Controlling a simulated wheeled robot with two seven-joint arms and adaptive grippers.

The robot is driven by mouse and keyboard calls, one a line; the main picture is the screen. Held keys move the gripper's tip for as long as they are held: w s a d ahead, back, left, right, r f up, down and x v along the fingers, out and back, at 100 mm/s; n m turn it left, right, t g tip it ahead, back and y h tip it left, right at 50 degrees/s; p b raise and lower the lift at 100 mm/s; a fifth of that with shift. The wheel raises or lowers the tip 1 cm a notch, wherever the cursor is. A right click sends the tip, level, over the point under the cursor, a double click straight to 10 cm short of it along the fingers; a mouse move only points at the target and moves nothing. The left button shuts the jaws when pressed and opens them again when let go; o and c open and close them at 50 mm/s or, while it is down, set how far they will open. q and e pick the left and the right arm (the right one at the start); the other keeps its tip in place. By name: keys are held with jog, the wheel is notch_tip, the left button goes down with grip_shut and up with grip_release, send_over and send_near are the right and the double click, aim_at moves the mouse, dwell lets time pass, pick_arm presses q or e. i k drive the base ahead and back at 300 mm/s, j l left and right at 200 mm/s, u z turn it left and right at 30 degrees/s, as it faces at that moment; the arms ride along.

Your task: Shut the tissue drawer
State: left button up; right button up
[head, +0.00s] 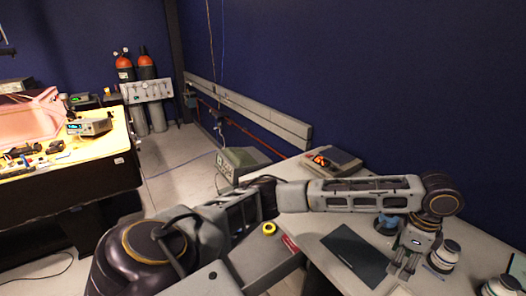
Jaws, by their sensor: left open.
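I cannot make out a tissue drawer in this view. My left arm reaches across the picture to the right, and its wrist bends down over the light table (318,277). My left gripper (404,262) points down at the right side, open and with nothing seen between its fingers. It is just right of a flat dark panel (355,254) on the table. A white and dark round item (444,256) stands close to its right. My right gripper is not in view.
A grey device with a dark top (332,160) sits at the table's back by the blue wall. Another round item (500,286) stands at the lower right corner. A greenish box (240,160) is behind my arm. A cluttered yellow-topped bench (95,148) stands at the left.

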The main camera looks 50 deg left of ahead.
aim_at(260, 261)
jog(key=u, duration=2.35)
